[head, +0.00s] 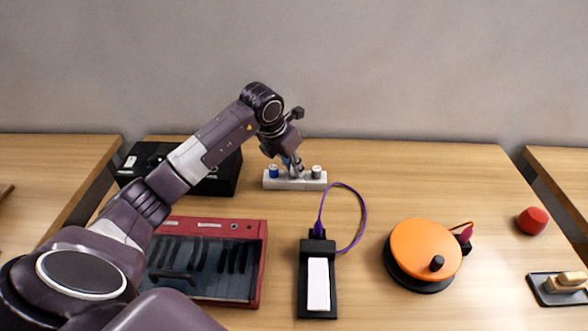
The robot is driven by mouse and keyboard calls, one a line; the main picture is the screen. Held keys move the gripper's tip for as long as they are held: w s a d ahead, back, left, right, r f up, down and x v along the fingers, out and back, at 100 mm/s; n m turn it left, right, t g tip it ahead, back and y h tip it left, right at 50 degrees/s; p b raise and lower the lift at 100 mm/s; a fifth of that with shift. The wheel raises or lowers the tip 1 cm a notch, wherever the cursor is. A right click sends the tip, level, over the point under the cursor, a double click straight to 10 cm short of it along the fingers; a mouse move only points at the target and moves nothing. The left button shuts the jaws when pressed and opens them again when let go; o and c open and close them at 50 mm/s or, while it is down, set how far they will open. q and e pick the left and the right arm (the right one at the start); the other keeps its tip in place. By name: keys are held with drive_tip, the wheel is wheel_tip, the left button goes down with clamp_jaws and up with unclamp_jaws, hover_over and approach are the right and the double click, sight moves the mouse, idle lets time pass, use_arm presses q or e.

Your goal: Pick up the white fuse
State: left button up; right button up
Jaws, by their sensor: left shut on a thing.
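A pale fuse block (295,184) stands toward the back of the table. A blue fuse (273,172) stands at its left end and a grey one with a dark top (317,172) at its right end. My left gripper (297,171) reaches down to the middle of the block, between these two. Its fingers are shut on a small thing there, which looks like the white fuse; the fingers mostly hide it. I cannot tell whether it is still seated in the block. My right gripper is out of view.
A black box (222,178) stands behind my left arm, with a red keyboard-like case (262,262) in front. A black device with a white pad (318,284) and purple cable, an orange disc (423,248), a red knob (532,221) and a dark tray (541,289) lie rightward. The back right is clear.

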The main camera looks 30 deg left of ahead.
use_arm(q)
wheel_tip(320, 180, up, 24)
drive_tip(key=p, duration=0.3)
drive_tip(key=shift+f, duration=0.25)
idle(0.5)
wheel_tip(320, 180, up, 3)
drive_tip(key=p, duration=0.3)
idle(0.5)
